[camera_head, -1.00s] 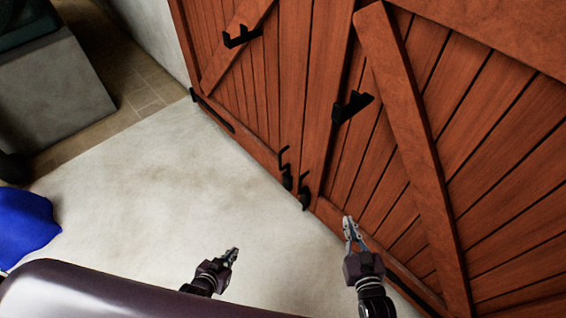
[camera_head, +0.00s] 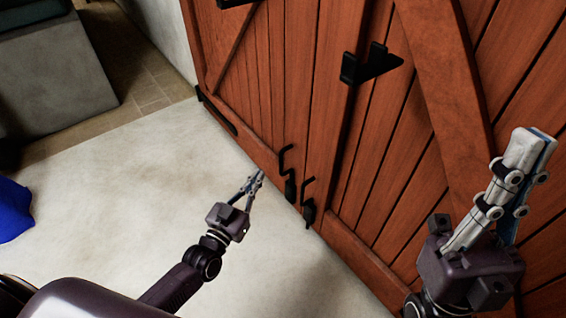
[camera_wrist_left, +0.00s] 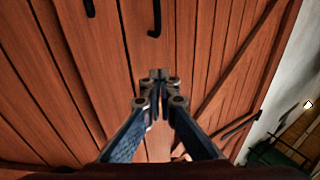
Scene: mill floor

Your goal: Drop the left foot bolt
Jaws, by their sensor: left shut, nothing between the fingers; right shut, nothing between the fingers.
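The left foot bolt (camera_head: 288,178) is a black bolt with a bent handle, low on the left door leaf. A matching right foot bolt (camera_head: 309,205) sits beside it on the other leaf. My left gripper (camera_head: 259,176) is shut and empty, a little left of the left bolt and seemingly apart from it. In the left wrist view its fingertips (camera_wrist_left: 158,76) are together, below a black hooked handle (camera_wrist_left: 156,18) that appears to be the left bolt's. My right gripper (camera_head: 536,138) is shut and empty, raised in front of the right leaf.
The brown plank doors (camera_head: 330,130) carry black brackets, one of them large (camera_head: 368,64). Pale floor (camera_head: 120,200) is clear left of the doors. A blue object (camera_head: 14,210) lies at the left edge, and a grey block (camera_head: 60,80) stands behind.

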